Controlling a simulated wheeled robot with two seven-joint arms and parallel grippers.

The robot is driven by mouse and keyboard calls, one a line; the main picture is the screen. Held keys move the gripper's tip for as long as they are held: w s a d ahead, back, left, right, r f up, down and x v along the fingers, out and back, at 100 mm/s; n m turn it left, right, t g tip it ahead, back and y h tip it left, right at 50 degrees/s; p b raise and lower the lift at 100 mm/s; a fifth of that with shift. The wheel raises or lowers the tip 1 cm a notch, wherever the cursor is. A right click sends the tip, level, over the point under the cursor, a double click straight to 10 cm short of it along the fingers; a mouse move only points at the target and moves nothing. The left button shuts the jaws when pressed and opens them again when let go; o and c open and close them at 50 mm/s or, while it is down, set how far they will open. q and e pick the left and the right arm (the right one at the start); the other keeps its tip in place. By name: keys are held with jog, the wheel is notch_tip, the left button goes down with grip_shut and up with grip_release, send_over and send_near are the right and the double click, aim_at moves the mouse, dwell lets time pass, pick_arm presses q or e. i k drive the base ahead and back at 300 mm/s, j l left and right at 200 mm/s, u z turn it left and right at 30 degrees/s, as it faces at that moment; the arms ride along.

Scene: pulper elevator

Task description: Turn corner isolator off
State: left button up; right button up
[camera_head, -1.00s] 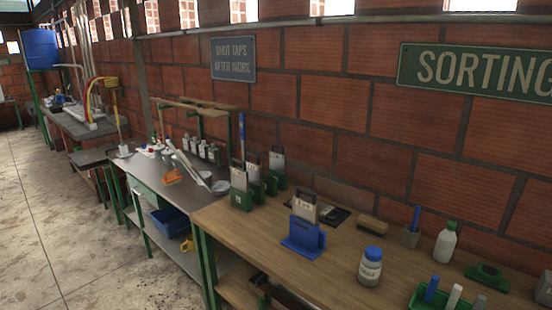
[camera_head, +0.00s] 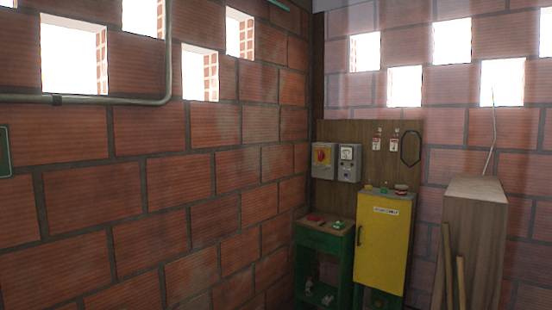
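The corner isolator (camera_head: 322,158) is a grey box with a yellow plate and a red rotary handle. It is mounted on a wooden backboard in the room's corner, right of the picture's middle. The handle looks tilted, but it is too small to tell its exact position. A second grey box (camera_head: 349,163) with a dial-like face sits right beside it. Neither of my grippers shows in the head view.
Below stand a green side table (camera_head: 324,239) with small items on it and a yellow cabinet (camera_head: 383,245). A tall wooden box (camera_head: 474,235) with planks leaning on it stands at the right. Brick walls close both sides; the floor is out of view.

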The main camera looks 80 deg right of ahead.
aim_at(321, 155)
jog(key=z, duration=3.1)
jog(key=i+z, duration=0.15)
jog(key=i, duration=0.55)
